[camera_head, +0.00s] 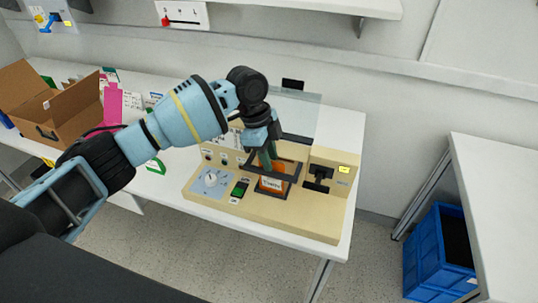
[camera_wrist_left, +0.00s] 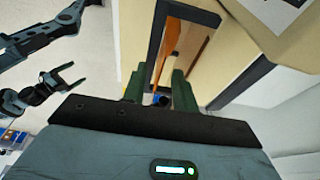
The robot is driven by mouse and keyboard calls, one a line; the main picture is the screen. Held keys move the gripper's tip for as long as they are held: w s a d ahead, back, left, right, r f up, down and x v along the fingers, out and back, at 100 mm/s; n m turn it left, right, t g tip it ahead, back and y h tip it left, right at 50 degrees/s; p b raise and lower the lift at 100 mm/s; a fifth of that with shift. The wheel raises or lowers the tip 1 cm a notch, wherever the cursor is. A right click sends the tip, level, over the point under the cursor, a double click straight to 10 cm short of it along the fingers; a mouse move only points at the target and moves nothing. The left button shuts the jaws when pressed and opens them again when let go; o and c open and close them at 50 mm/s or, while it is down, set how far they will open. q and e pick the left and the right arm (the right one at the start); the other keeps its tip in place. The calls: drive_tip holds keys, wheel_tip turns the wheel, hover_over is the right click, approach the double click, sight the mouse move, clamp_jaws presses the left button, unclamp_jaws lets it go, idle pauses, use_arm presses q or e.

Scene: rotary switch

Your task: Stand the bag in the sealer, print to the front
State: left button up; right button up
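The sealer (camera_head: 300,218) is a beige housing on the white table. An orange bag (camera_head: 273,170) with a white printed label stands upright within its dark frame, with the print facing the front. My left gripper (camera_head: 268,158) is right above and behind the bag's top. In the left wrist view its two green fingers (camera_wrist_left: 158,92) are apart, with the orange bag (camera_wrist_left: 172,38) seen nearly edge-on between and beyond them. Contact between fingers and bag cannot be made out.
The sealer carries a dial (camera_head: 211,180), a green switch (camera_head: 240,188) and a black handle (camera_head: 318,177). A clear panel (camera_head: 300,108) stands behind it. A cardboard box (camera_head: 62,112) and a pink item (camera_head: 112,104) are at the left. A blue crate (camera_head: 437,250) is at the lower right.

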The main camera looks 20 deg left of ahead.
use_arm(q)
drive_tip(key=shift+r+p, duration=0.7)
drive_tip(key=shift+r, duration=1.65)
drive_tip(key=shift+r+p, duration=0.45)
drive_tip(key=shift+r, duration=1.25)
use_arm(e)
drive_tip(key=shift+t, duration=0.6)
drive_tip(key=shift+w+r, duration=0.85)
drive_tip(key=shift+r, duration=0.2)
drive_tip(key=shift+w+r, duration=0.85)
drive_tip(key=shift+r, duration=0.2)
